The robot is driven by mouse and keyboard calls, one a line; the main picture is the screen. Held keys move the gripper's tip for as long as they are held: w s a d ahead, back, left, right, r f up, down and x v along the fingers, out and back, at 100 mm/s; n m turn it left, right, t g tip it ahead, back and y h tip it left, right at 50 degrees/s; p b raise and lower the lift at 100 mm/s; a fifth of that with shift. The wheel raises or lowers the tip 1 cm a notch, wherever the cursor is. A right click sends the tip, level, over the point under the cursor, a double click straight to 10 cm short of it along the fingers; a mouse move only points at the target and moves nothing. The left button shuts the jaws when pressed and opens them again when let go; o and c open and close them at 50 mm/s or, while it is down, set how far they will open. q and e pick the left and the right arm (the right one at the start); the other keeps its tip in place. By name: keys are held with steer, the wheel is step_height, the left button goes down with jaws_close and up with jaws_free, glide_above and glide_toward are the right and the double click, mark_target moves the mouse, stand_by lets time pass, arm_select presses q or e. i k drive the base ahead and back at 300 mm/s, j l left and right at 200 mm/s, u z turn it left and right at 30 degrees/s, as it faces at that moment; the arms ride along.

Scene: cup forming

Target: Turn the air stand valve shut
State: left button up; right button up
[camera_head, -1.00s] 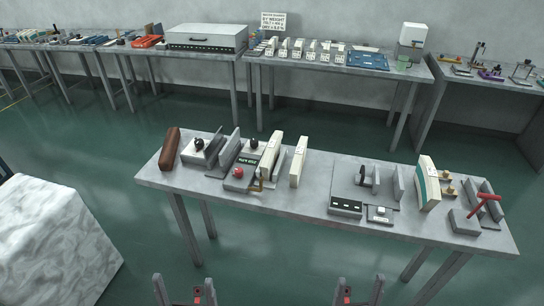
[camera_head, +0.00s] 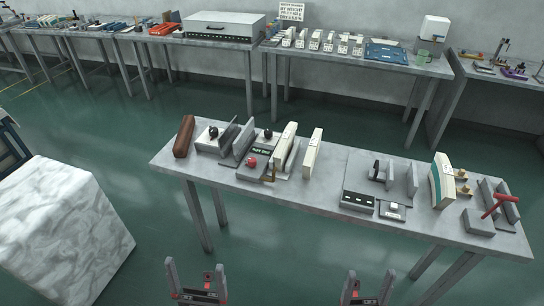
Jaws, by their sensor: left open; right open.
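A red T-shaped handle (camera_head: 499,206) stands tilted on a grey block (camera_head: 479,222) at the right end of the near table; it looks like the air stand valve, but no label on it can be read. My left gripper (camera_head: 195,267) is open and empty at the bottom of the view, in front of the near table and well left of the handle. My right gripper (camera_head: 370,275) is open and empty at the bottom, also short of the table and to the left of the handle. Neither gripper touches anything.
The near table (camera_head: 325,185) carries a brown roll (camera_head: 184,137), upright plates, a red button (camera_head: 252,161), a black-topped control box (camera_head: 357,200) and a cream and teal block (camera_head: 442,180). A white marbled block (camera_head: 60,230) stands at left. Open floor lies before the table.

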mark_target(252, 161)
steer(key=i+j+z, duration=0.2)
steer(key=i, duration=0.3)
steer(key=i+j+z, duration=0.25)
steer(key=i+j, duration=0.2)
